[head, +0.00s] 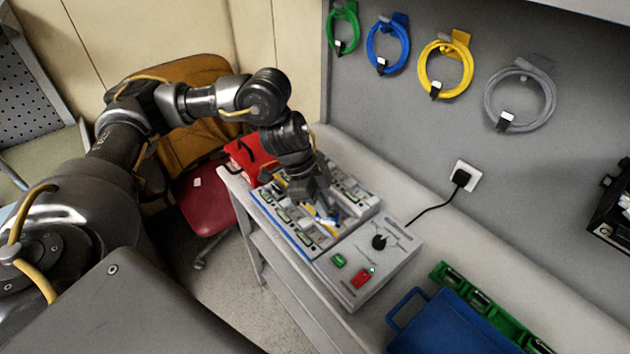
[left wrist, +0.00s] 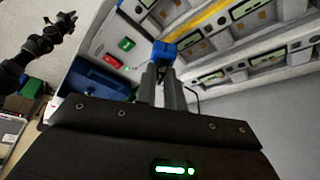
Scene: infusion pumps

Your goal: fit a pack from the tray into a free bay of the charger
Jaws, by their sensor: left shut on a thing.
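The charger (head: 285,232) is a long pale unit with rows of bays on the bench; it also shows in the left wrist view (left wrist: 270,38). Several bays hold packs with green-lit labels. One strip of it is yellow (left wrist: 195,32). My left gripper (head: 326,212) points down over the charger, close to its control panel end. Its fingers (left wrist: 163,72) are shut on a small blue pack (left wrist: 164,53), partly hidden by the fingers. I cannot tell whether the pack touches the bay.
The control panel (head: 372,258) has a black knob, a green button and a red switch. A green rack (head: 468,292) is behind the blue tray. A red box (head: 248,157) stands beyond the charger. Coiled cables hang on the wall, and a black cord runs to a socket (head: 462,180).

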